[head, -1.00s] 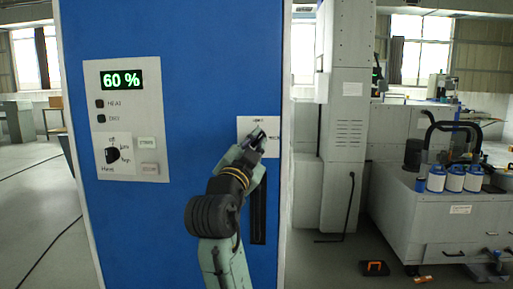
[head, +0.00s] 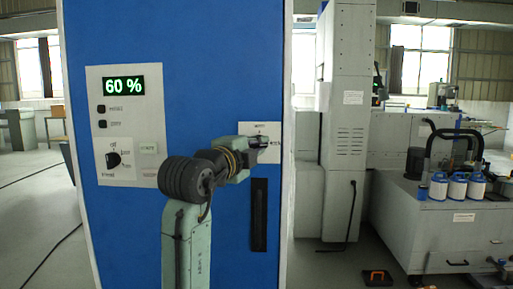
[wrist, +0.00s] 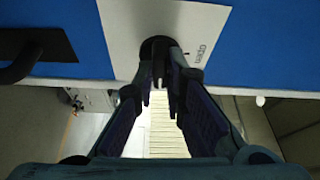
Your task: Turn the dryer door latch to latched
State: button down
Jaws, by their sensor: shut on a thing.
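The dryer's blue door (head: 220,60) fills the middle of the head view. A white latch plate (head: 246,129) sits near its right edge, with small lettering above and to the right. My gripper (head: 266,142) reaches the plate from the left and hides most of the latch in the head view. In the wrist view the dark round latch (wrist: 157,46) stands on the white plate (wrist: 115,18), with the word "open" beside it. My gripper's fingers (wrist: 160,82) are shut on the latch's grip part, which is mostly hidden between the fingertips.
A black vertical door handle (head: 259,215) is just below the plate; it also shows in the wrist view (wrist: 35,50). A control panel (head: 150,90) reading 60 % is on the left.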

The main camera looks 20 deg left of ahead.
jog(key=shift+m, duration=0.5)
jog(key=c, duration=1.7)
grip_release()
jog(key=shift+o, duration=0.2)
jog(key=s+a, duration=0.1)
jog(key=s, duration=1.1)
jog(key=shift+a, duration=0.15)
